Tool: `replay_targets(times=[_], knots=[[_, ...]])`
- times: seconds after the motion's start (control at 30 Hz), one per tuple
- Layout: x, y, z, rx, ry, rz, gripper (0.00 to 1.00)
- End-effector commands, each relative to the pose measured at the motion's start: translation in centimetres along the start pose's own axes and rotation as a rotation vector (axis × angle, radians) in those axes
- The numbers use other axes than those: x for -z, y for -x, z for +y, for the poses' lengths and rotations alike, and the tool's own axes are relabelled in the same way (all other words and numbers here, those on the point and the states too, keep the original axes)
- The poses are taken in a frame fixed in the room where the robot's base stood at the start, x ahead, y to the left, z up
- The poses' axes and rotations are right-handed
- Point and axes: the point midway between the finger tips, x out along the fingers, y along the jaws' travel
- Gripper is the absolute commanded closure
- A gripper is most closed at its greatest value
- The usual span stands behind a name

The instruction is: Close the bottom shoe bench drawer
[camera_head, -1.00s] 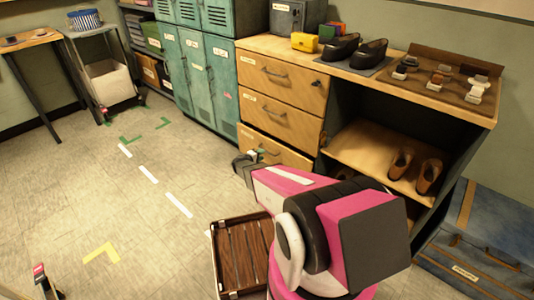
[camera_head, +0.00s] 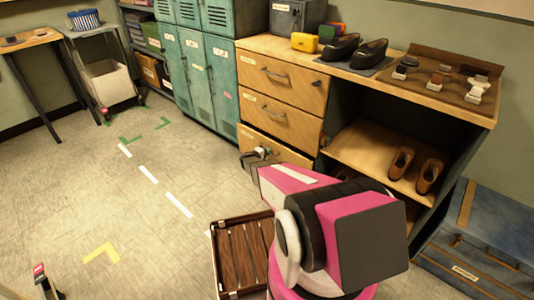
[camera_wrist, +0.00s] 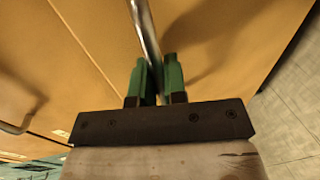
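The shoe bench's bottom drawer (camera_head: 283,150) has a light wooden front below two similar drawers. My gripper (camera_head: 262,152) is in front of it and hides part of its face. In the wrist view, a metal bar handle (camera_wrist: 145,30) runs down between my gripper's two green fingers (camera_wrist: 158,80). The fingers are close together with the bar in the narrow gap, so they look shut on it. A wooden face fills most of that view. How far the drawer stands out is hard to tell from here.
Teal lockers (camera_head: 210,75) stand left of the bench. An open shelf with brown shoes (camera_head: 414,170) is right of the drawers. A slatted wooden tray (camera_head: 240,255) is low beside my arm. Blue storage (camera_head: 480,240) stands at the right. The floor at left is largely clear.

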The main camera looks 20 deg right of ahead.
Motion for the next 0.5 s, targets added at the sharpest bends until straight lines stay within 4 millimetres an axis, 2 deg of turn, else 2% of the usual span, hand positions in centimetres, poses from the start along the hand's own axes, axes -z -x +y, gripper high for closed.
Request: replay_targets(times=[0.13, 0.37, 0.5], knots=[[0.0, -0.4, 0.0, 0.000, 0.000, -0.001, 1.00], [0.1, -3.7, 0.6, 0.000, -0.001, -0.002, 1.00], [0.0, -4.2, 0.8, 0.000, 0.000, 0.000, 1.00]])
